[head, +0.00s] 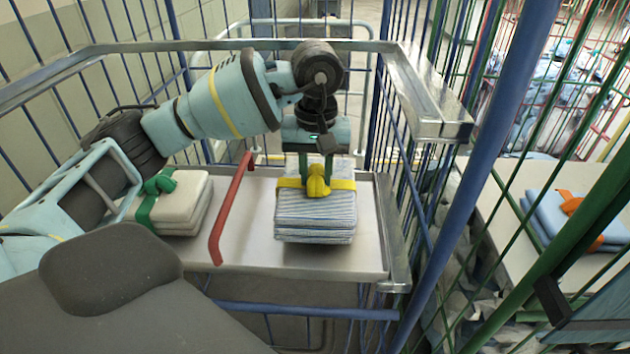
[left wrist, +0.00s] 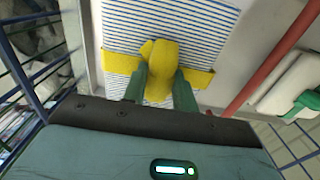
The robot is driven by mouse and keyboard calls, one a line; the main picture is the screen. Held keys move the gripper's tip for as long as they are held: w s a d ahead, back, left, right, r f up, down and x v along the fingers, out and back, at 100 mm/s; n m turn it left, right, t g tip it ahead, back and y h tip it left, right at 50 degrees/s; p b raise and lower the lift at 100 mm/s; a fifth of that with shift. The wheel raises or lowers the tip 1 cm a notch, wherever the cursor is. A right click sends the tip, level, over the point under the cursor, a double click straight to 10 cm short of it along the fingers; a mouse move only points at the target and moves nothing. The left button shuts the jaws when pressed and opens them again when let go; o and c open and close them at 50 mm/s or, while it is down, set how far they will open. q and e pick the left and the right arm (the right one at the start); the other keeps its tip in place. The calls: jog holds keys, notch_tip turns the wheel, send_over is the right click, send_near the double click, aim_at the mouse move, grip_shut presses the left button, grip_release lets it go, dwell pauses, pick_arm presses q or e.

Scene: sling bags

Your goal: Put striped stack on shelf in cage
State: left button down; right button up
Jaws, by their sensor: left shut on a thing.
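The striped stack (head: 315,217) is a pile of folded blue-and-white striped cloths tied with a yellow band and knot. It sits on the grey shelf (head: 257,258) inside the blue-barred cage, right of the red bar. My left gripper (head: 318,180) points down from above and is shut on the yellow knot. In the left wrist view the stack (left wrist: 190,22) lies ahead, with the green fingers (left wrist: 158,88) on either side of the knot. I cannot tell whether the stack's underside touches the shelf. My right gripper is not in view.
A white stack with a green band (head: 170,200) lies on the shelf left of the red divider bar (head: 231,208). A metal-edged upper frame (head: 425,95) surrounds the arm. To the right, a blue stack with an orange band (head: 575,215) lies beyond green bars.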

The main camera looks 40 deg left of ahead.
pick_arm(q)
jog(key=shift+f, duration=1.35)
jog(key=shift+f, duration=0.2)
jog(key=c, duration=1.1)
grip_release()
notch_tip(320, 180, up, 12)
jog(key=shift+r, duration=0.2)
